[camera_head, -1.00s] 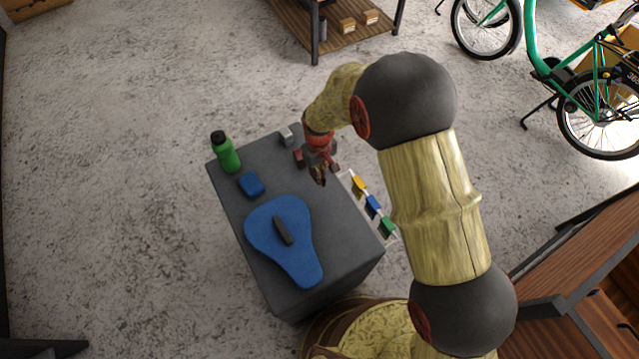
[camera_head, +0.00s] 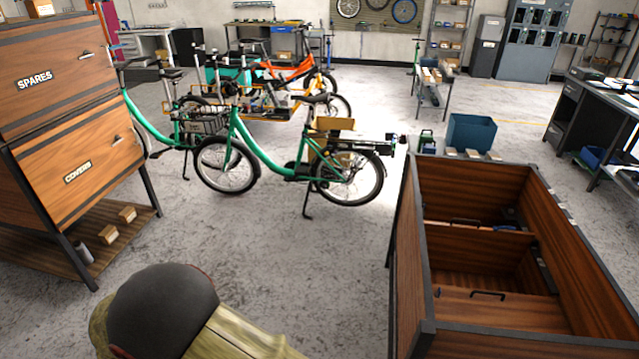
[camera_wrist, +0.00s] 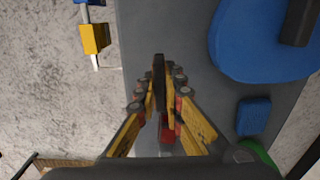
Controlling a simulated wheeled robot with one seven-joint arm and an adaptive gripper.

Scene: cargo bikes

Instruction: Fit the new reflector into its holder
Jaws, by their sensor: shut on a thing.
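My gripper (camera_wrist: 160,72) shows in the wrist view with its yellow fingers closed together above a grey cart top (camera_wrist: 185,25). It is shut on a thin dark thing at the fingertips; seen edge-on, I cannot tell surely that this is the reflector. In the head view a green bike (camera_head: 262,163) stands on its kickstand, rear wheel to the right. A dark fitting (camera_head: 393,141) shows at the end of its rear rack; whether it is the reflector holder is too small to tell. My gripper is outside the head view.
A blue saddle (camera_wrist: 262,50), a blue block (camera_wrist: 253,116) and a green bottle (camera_wrist: 256,152) are on the cart. A yellow tag (camera_wrist: 95,38) hangs beside it. A wooden bin (camera_head: 455,335) stands right of the bike, a drawer cabinet (camera_head: 75,120) left; open floor (camera_head: 255,235) between.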

